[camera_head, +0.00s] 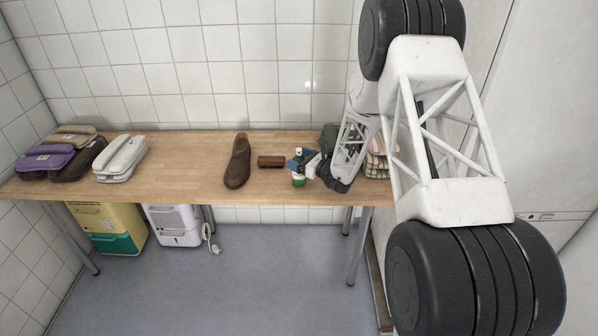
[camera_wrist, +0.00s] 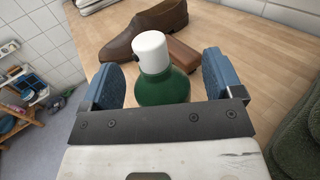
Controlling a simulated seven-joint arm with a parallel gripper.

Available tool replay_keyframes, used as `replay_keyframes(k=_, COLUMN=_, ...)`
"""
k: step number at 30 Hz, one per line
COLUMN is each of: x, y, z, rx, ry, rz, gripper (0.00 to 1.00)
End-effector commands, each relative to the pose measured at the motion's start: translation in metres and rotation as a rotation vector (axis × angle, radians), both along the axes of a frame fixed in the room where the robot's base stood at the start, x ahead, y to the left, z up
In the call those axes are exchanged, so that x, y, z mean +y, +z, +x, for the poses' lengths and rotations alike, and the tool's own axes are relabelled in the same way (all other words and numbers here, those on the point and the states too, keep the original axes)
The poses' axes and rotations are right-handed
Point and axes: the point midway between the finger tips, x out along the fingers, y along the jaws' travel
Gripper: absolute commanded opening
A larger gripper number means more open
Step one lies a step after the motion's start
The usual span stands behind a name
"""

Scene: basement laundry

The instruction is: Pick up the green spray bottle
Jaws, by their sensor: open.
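The green spray bottle (camera_head: 298,177) with a white top stands upright on the wooden table, near its front edge. In the wrist view the green bottle (camera_wrist: 163,88) sits between the two blue finger pads of my gripper (camera_wrist: 160,85). The jaws are open, and a gap shows on both sides of the bottle. The bottle's lower part is hidden by the gripper's dark bar. In the head view my gripper (camera_head: 307,165) reaches the bottle from the right.
A brown shoe (camera_head: 237,163) and a brown brush-like block (camera_head: 271,161) lie left of the bottle. Folded cloths (camera_head: 376,163) are behind my arm at right. The table (camera_head: 190,170) between is clear.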

Motion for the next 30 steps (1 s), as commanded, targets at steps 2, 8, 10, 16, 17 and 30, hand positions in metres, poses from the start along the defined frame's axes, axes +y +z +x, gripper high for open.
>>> replay_keyframes(k=2, x=0.0, y=0.0, z=0.0, rx=0.0, ry=0.0, rz=0.0, gripper=0.86)
replay_keyframes(k=8, x=0.0, y=0.0001, z=0.0, rx=0.0, ry=0.0, rz=0.0, gripper=0.55)
replay_keyframes(k=10, x=0.0, y=0.0001, z=0.0, rx=0.0, ry=0.0, rz=0.0, gripper=0.44)
replay_keyframes(k=16, x=-0.0001, y=0.0, z=-0.0001, rx=0.0, ry=0.0, rz=0.0, gripper=0.14)
replay_keyframes(k=17, x=-0.0001, y=0.0, z=-0.0001, rx=0.0, ry=0.0, rz=0.0, gripper=0.09)
replay_keyframes(k=30, x=0.0, y=0.0045, z=0.0002, rx=-0.001, ry=0.0, rz=0.0, gripper=0.08)
